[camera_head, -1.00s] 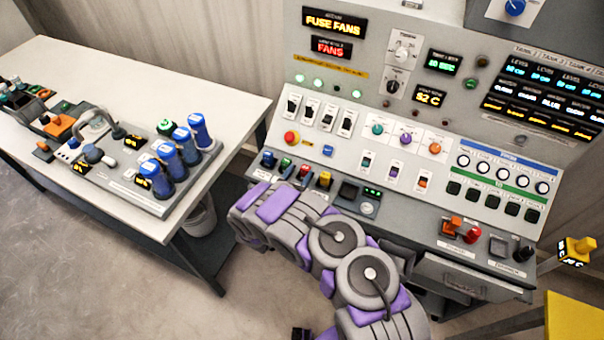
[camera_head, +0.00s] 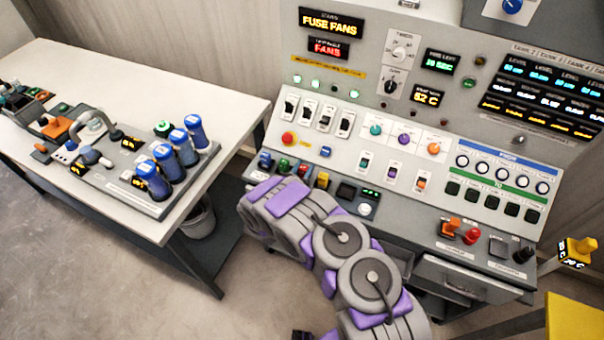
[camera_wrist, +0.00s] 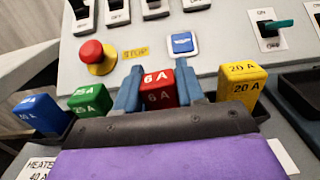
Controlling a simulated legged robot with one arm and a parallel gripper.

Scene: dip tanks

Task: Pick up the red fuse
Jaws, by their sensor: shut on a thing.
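The red fuse (camera_wrist: 160,88), marked 6 A, sits in the fuse row between the jaws of my gripper (camera_wrist: 160,90) in the wrist view. The two blue-grey fingers press on its left and right sides. In the head view the top of the red fuse (camera_head: 303,171) shows just above my purple and grey arm. My gripper is hidden there behind the arm. The lower part of the fuse is hidden by the gripper's dark body, so I cannot tell whether it is still seated.
A green fuse (camera_wrist: 90,100) and a blue fuse (camera_wrist: 42,114) stand to the left, a yellow fuse (camera_wrist: 241,86) close to the right. A red stop button (camera_wrist: 97,54) and a blue button (camera_wrist: 183,44) lie just behind. The side table (camera_head: 150,80) is at left.

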